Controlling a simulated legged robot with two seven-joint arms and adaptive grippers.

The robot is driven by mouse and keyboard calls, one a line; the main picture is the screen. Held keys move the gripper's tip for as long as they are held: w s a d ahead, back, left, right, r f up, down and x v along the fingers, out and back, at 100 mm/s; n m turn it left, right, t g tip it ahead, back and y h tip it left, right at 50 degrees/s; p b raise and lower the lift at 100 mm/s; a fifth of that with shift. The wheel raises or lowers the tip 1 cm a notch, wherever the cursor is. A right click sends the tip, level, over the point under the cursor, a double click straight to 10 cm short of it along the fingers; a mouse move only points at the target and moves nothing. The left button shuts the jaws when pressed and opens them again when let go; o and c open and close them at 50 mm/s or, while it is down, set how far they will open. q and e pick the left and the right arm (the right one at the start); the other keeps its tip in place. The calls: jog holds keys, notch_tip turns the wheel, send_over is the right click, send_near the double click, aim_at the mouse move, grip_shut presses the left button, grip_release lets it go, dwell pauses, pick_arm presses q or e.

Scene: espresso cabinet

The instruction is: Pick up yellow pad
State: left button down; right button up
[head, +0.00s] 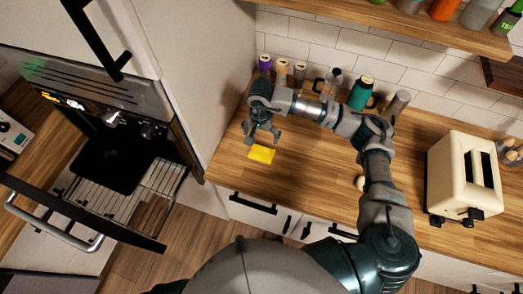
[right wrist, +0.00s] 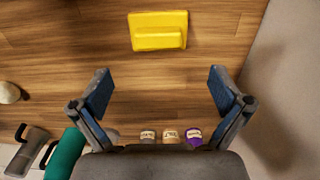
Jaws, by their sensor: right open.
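The yellow pad (head: 262,154) lies flat on the wooden counter near its front left end. In the right wrist view the yellow pad (right wrist: 158,30) shows at the top centre, with a raised strip on it. My right gripper (head: 264,138) is open and empty above the counter, just behind the pad in the head view. In the right wrist view its two fingers (right wrist: 160,88) are spread wide, with bare wood between them, and the pad lies beyond their tips. My left gripper is in neither view.
Several bottles, including a teal one (head: 361,93) and a purple-topped one (head: 265,63), stand along the tiled wall. A cream toaster (head: 455,178) stands at the right. A tall cabinet side (head: 205,70) borders the counter's left end. An espresso machine (head: 110,145) with an open front is further left.

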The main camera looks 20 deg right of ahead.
aim_at(261, 150)
notch_tip(261, 150, down, 4)
jog(key=shift+f+p, duration=0.25)
jog(key=shift+p, duration=0.1)
jog(key=f, duration=0.1)
jog(key=f+p, duration=0.1)
jog(key=f, duration=0.1)
jog(key=f+p, duration=0.1)
jog(key=shift+s+f, duration=0.25)
jog(key=shift+f, duration=0.6)
jog(key=c, duration=1.3)
jog(key=shift+r, duration=0.1)
